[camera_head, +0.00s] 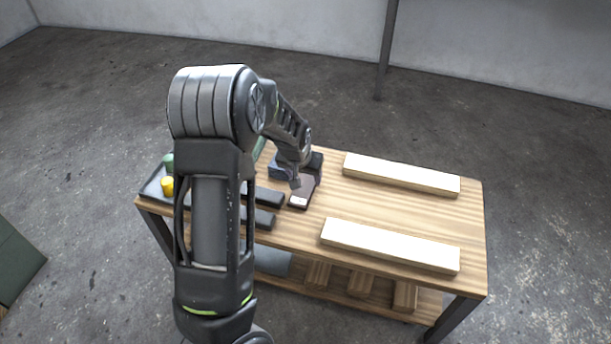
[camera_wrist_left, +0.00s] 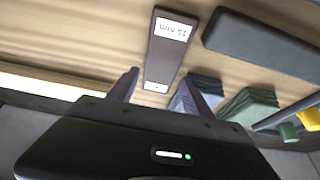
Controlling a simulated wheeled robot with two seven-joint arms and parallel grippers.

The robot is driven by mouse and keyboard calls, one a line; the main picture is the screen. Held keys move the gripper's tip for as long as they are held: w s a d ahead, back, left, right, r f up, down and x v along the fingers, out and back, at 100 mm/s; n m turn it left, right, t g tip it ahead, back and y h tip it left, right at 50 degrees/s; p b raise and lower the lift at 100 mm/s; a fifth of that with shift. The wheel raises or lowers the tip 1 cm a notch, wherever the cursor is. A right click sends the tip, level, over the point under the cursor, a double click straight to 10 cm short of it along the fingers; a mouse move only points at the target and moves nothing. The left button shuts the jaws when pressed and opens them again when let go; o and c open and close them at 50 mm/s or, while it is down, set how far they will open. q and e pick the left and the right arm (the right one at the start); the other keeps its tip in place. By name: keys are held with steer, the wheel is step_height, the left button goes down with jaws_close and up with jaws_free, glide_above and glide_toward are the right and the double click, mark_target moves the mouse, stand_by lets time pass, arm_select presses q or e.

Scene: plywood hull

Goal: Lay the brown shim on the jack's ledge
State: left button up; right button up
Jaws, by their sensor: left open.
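The brown shim (camera_head: 306,186) lies flat on the wooden bench, a long thin plate with a white label at one end. In the left wrist view the shim (camera_wrist_left: 163,60) shows its label, which seems to read 15 mm. My left gripper (camera_head: 296,181) is low over the bench at the shim. In the wrist view its two fingers (camera_wrist_left: 155,88) are apart, with the shim's near end seen between them; I cannot tell whether they touch it. I cannot make out the jack or its ledge with certainty.
Dark bars (camera_head: 265,197) lie left of the shim, and a dark blue stack (camera_wrist_left: 197,96) and a green stack (camera_wrist_left: 252,104) stand nearby. A yellow piece (camera_head: 168,186) is at the bench's left end. Two pale beams (camera_head: 390,245) lie at the right, with clear bench between them.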

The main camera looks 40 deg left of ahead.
mark_target(301, 194)
arm_select(q)
steer(key=p+v, duration=0.3)
steer(key=v, duration=0.6)
steer(key=shift+r, duration=0.3)
steer(key=shift+o, duration=0.3)
steer(key=shift+d, duration=0.1)
